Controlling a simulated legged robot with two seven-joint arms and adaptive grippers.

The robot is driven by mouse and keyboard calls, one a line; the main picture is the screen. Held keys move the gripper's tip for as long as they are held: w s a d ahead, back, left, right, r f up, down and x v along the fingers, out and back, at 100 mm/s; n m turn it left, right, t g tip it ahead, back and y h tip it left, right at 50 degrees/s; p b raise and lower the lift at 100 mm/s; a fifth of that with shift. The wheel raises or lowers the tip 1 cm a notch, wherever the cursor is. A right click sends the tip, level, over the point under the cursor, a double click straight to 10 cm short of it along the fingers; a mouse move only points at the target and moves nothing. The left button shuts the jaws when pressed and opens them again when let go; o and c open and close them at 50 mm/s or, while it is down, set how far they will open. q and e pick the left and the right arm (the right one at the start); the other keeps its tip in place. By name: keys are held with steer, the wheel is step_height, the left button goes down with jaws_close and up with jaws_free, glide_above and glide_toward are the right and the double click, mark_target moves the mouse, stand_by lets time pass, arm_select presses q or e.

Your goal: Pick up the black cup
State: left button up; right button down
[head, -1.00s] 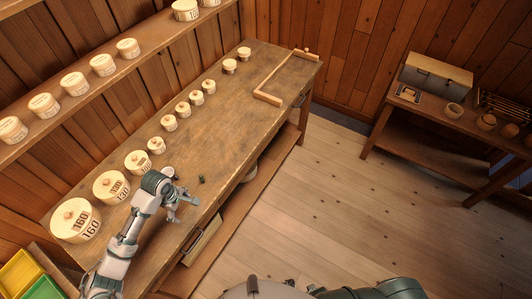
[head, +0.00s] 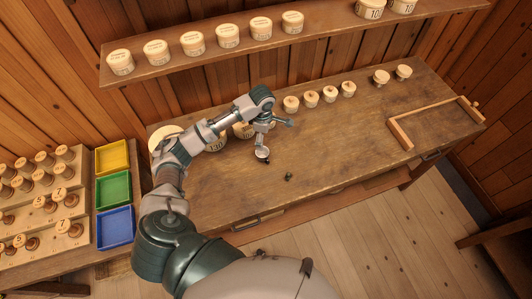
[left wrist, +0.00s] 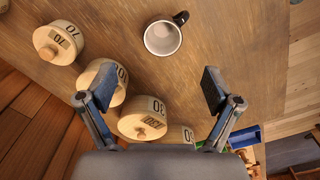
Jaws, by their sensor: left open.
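The black cup (left wrist: 163,38) stands on the bench, with a pale inside and a dark handle at its upper right in the left wrist view. In the head view the cup (head: 262,153) is small, just below my left gripper (head: 275,134). In the left wrist view my left gripper (left wrist: 158,88) has its fingers wide apart and nothing between them. The cup lies beyond the fingertips, not touching them. My right gripper is not in view.
Round lidded wooden boxes (left wrist: 143,118) stand close by my left fingers. A small dark green object (head: 289,177) lies right of the cup. Yellow, green and blue trays (head: 114,191) are at the left. The bench top (head: 350,135) is mostly clear to the right.

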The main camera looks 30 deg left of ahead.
arm_select(q)
glide_above(263, 155)
steer(key=f, duration=0.8)
steer(key=shift+s+f, duration=0.2)
steer(key=shift+s, duration=0.05)
steer(key=f, duration=0.3)
steer(key=d+f, duration=0.1)
steer(key=shift+s+f, duration=0.3)
steer(key=shift+s, duration=0.1)
steer(key=shift+w+f, duration=0.1)
steer(key=shift+f, duration=0.2)
steer(key=shift+a, duration=0.25)
steer(key=c, duration=1)
steer(key=shift+d, duration=0.1)
steer(key=shift+c, duration=1.4)
